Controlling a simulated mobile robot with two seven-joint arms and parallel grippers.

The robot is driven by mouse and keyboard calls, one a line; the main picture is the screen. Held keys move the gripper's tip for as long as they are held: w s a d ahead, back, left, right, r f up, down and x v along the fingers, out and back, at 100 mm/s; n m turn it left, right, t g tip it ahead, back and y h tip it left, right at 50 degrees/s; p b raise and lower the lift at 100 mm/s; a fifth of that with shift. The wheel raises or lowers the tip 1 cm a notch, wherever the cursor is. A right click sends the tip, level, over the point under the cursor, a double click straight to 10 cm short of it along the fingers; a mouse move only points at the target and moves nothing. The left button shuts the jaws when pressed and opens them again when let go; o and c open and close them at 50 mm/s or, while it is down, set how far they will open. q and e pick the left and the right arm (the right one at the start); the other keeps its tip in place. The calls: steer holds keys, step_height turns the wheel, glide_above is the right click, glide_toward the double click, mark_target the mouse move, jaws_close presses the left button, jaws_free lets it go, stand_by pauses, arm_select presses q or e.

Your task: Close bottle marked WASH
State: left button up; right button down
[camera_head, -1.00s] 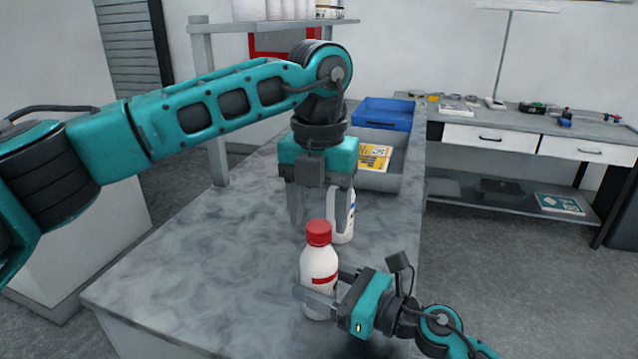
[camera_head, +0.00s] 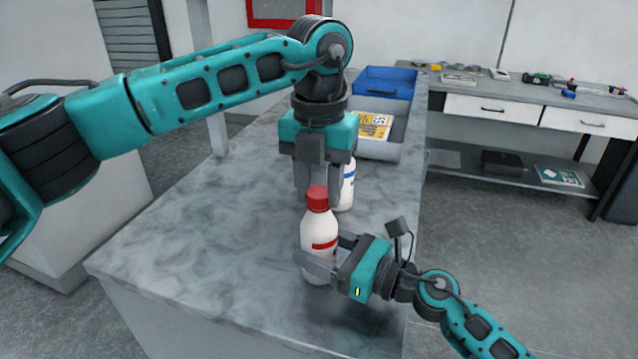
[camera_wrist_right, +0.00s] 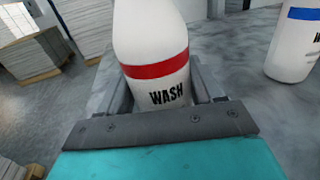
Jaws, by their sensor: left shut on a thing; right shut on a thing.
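The WASH bottle is white with a red band and shows in the head view (camera_head: 318,232) and, close up with its black label, in the right wrist view (camera_wrist_right: 160,60). It is upright, with a red cap (camera_head: 317,198) on top. My right gripper (camera_head: 318,265) is shut around the lower part of the bottle's body from the right. My left gripper (camera_head: 318,192) points down from above, its fingers shut on the red cap. The cap's top in the wrist view is out of frame, and I cannot tell how tightly it sits.
A second white bottle with a blue band (camera_head: 348,184) stands just behind, also in the wrist view (camera_wrist_right: 294,40). A grey tray with a yellow booklet (camera_head: 372,126) and a blue bin (camera_head: 386,82) lie farther back. The grey worktop (camera_head: 190,240) is clear to the left.

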arm_select(q)
steer(key=shift+c, duration=0.7)
steer(key=m, duration=1.1)
steer(key=shift+m, duration=0.3)
steer(key=o, duration=1.2)
steer(key=shift+o, duration=0.2)
step_height(320, 180, up, 12)
arm_select(e)
steer(key=shift+c, duration=0.4)
jaws_free()
